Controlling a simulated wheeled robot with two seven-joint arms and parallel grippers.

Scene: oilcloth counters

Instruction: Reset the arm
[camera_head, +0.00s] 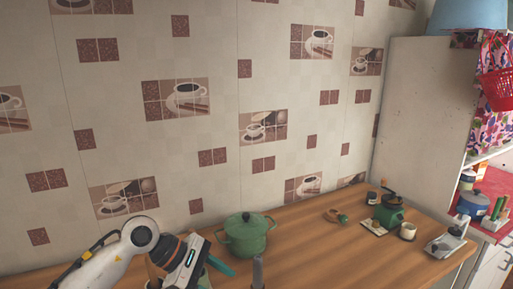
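My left arm (105,259) comes in from the lower left, bent at a white rounded joint. Its black and white end, my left gripper (188,264), is low in the picture, left of a green pot. Its fingers are not clear, so I cannot tell whether it is open or shut. My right gripper cannot be made out.
On the wooden counter (311,245) stand the lidded green pot (247,235), a green grinder (389,211) and a light cup (407,231). A grey upright thing (258,272) is cut off below. A white cabinet side (424,115) rises at right; the counter's middle has free room.

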